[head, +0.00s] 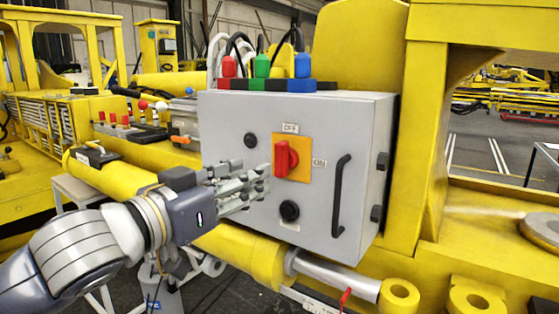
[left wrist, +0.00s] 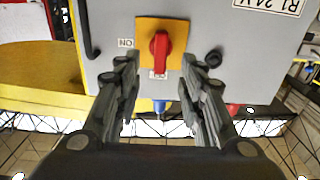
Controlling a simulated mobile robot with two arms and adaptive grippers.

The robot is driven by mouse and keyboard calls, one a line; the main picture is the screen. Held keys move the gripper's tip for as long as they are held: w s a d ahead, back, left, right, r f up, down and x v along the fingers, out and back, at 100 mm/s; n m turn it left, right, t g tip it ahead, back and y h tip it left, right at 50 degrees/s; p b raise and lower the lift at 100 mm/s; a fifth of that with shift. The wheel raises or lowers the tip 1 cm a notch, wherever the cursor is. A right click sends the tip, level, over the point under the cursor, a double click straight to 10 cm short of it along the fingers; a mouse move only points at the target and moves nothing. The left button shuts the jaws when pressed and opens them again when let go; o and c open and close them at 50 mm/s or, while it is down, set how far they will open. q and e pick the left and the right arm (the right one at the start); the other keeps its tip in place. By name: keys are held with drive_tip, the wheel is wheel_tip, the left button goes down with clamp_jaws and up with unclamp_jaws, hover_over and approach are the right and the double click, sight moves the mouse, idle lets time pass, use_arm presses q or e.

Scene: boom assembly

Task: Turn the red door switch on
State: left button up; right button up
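The red door switch (head: 287,158) sits on a yellow plate (head: 304,160) on the grey cabinet door. Its handle stands upright, in line with the OFF label (head: 290,127) above it; the ON label (head: 319,163) is to its right. In the left wrist view the red switch (left wrist: 160,52) appears upside down, between and beyond the fingertips. My left gripper (head: 252,182) is open and empty, in front of the door, left of and slightly below the switch in the head view. No contact with the handle shows. My right gripper is not in view.
The grey cabinet (head: 225,150) has a black door handle (head: 340,195) right of the switch and black round knobs above left (head: 250,140) and below (head: 289,211). Coloured connectors (head: 262,66) with cables stand on top. Yellow boom parts (head: 425,130) surround the cabinet.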

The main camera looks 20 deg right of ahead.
sight(278, 163)
use_arm(q)
drive_tip(key=p+x, duration=0.3)
drive_tip(key=x, duration=0.6)
drive_tip(key=shift+r, duration=0.1)
drive_tip(key=shift+w+d+p, duration=0.3)
drive_tip(key=shift+w+d, duration=0.2)
drive_tip(key=shift+d, duration=0.05)
drive_tip(key=c, duration=0.7)
